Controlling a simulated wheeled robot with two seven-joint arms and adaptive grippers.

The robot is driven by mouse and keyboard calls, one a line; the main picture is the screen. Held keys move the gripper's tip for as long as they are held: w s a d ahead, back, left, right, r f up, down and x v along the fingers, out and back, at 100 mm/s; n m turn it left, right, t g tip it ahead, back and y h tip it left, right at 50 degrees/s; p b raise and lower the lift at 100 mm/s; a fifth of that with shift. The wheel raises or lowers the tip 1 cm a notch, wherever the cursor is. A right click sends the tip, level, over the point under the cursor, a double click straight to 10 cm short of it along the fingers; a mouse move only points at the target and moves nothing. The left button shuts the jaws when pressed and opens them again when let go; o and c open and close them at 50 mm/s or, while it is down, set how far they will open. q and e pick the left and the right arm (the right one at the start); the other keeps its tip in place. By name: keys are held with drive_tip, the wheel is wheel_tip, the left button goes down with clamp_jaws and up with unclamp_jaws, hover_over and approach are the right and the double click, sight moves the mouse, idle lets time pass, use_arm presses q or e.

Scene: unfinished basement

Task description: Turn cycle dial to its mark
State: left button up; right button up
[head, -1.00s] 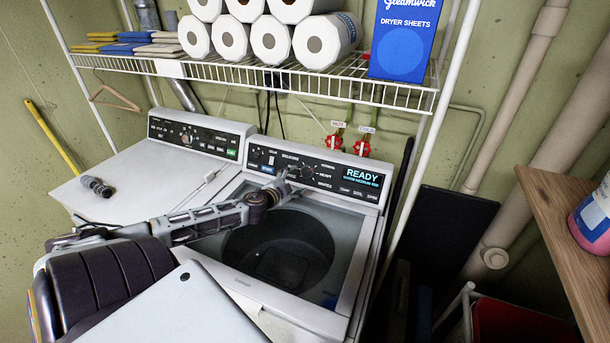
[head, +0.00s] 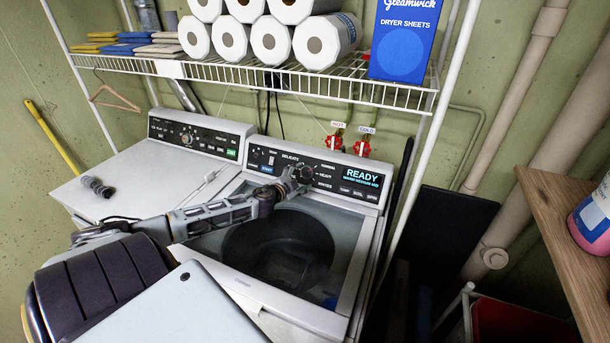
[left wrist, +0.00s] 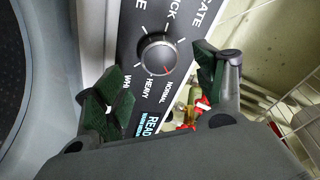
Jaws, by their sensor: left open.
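The cycle dial (left wrist: 158,55) is a round silver-grey knob on the washer's dark control panel (head: 265,160). In the head view my left gripper (head: 290,181) reaches across the washer to the panel and partly covers the dial area. My right gripper is not in view.
The washer's glass lid (head: 345,228) lies under my left arm. A READY display (head: 362,177) is right of the dial. Red-handled taps (head: 334,142) are behind the panel. A wire shelf (head: 300,84) with paper rolls and a dryer sheets box (head: 405,40) hangs above.

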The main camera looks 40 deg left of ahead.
sight(307, 173)
use_arm(q)
drive_tip(key=shift+x, duration=2.2)
drive_tip(key=shift+c, duration=0.2)
drive_tip(key=c, duration=1)
